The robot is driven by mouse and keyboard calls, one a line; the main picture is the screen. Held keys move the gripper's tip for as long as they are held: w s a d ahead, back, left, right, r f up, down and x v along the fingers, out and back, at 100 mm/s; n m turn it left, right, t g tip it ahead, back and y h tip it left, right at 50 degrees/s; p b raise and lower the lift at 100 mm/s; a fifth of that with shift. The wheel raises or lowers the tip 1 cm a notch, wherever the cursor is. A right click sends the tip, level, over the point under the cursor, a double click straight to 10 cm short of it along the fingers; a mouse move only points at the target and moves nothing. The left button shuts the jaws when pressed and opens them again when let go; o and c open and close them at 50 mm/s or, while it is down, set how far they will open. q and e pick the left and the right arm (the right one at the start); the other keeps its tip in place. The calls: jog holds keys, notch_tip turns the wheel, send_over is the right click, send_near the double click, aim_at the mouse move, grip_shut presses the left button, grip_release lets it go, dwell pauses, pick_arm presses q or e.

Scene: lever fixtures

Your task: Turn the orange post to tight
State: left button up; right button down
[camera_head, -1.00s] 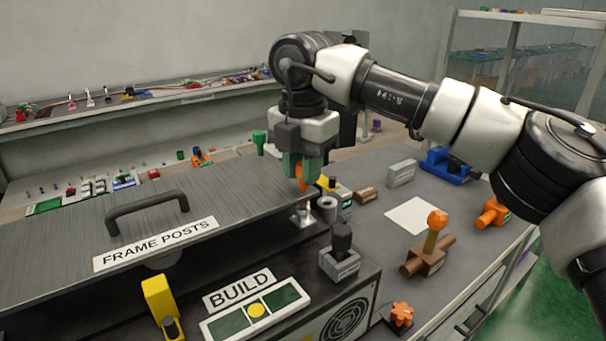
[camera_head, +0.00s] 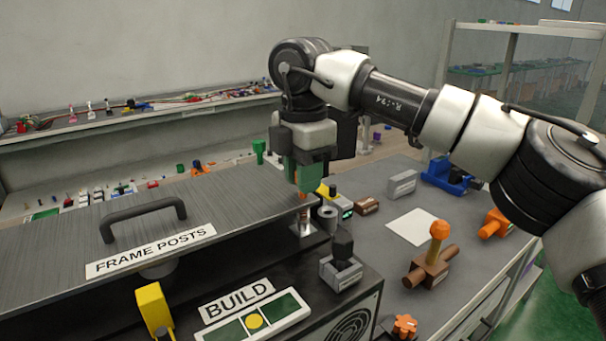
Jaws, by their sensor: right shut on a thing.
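My right gripper (camera_head: 304,184) points down at the right end of the grey panel labelled FRAME POSTS. Its green fingers are shut on the orange post (camera_head: 303,196), and only a small part of the orange shows below them. A shiny metal fitting (camera_head: 302,227) stands just below the post, beside the panel's edge. The fingers hide most of the post, and I see no tight mark. My left gripper is not in view.
A black handle (camera_head: 143,215) stands on the panel (camera_head: 60,255). A dark lever block (camera_head: 341,264), a brown block with an orange-topped lever (camera_head: 432,262) and a white sheet (camera_head: 417,227) are to the right. A BUILD panel (camera_head: 255,320) lies in front.

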jog(key=c, duration=0.9)
grip_release()
jog(key=shift+c, duration=0.2)
notch_tip(320, 180, up, 11)
jog(key=p, duration=0.1)
jog(key=shift+f, duration=0.1)
